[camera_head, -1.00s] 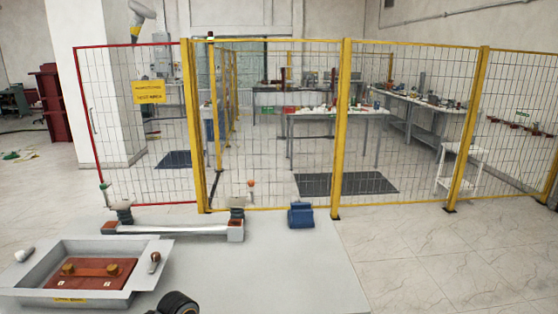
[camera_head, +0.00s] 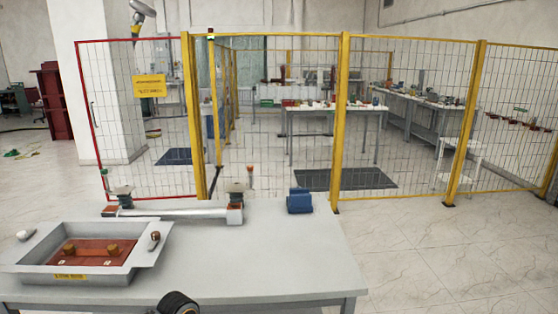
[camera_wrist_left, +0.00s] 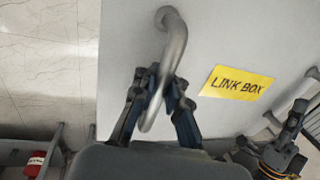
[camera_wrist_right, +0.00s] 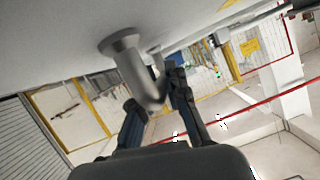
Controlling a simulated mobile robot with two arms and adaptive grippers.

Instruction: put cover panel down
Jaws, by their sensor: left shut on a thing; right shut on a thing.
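The cover panel is a light grey plate with a yellow "LINK BOX" label, seen in the left wrist view (camera_wrist_left: 225,35). My left gripper (camera_wrist_left: 155,85) is shut on a curved metal handle (camera_wrist_left: 172,50) on the panel. In the right wrist view the panel (camera_wrist_right: 60,45) fills the upper left. There my right gripper (camera_wrist_right: 152,95) is shut on a second metal handle (camera_wrist_right: 130,70). Neither gripper nor the panel shows in the head view. The open link box (camera_head: 125,258), with a reddish board (camera_head: 100,252) inside, sits on the table's left.
The grey table (camera_head: 250,265) has bare room to the right of the box. A blue block (camera_head: 300,201) and a long bar with insulators (camera_head: 180,213) lie at its back. A dark round part (camera_head: 180,303) shows at the bottom. A yellow-post mesh fence (camera_head: 340,120) stands behind.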

